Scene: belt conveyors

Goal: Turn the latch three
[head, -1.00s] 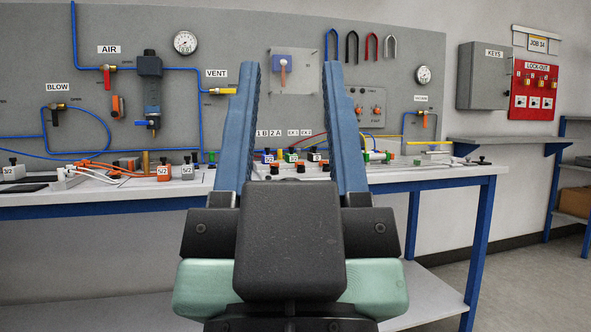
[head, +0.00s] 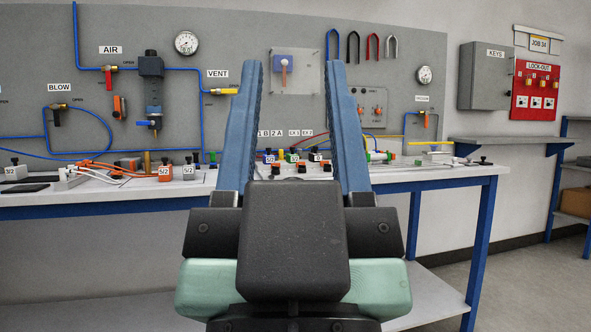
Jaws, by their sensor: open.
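My gripper (head: 293,66) is in the centre foreground. Its two long blue fingers point up and away, wide apart, with nothing between them. No part is clearly labelled as latch three. Between the fingertips, farther back on the grey wall board, a pale plate (head: 309,60) carries a blue-purple box (head: 283,62) with an orange lever hanging down. The fingers appear well short of the board. Small coloured parts (head: 296,156) on the bench also show between the fingers, partly hidden by my gripper.
The grey bench (head: 440,172) with blue legs spans the view below the board. A valve block marked 5/2 (head: 165,171) and hoses lie on its left. Hooks (head: 352,47), a KEYS cabinet (head: 484,77) and a red LOCK-OUT board (head: 533,92) are to the right. Floor is clear at lower right.

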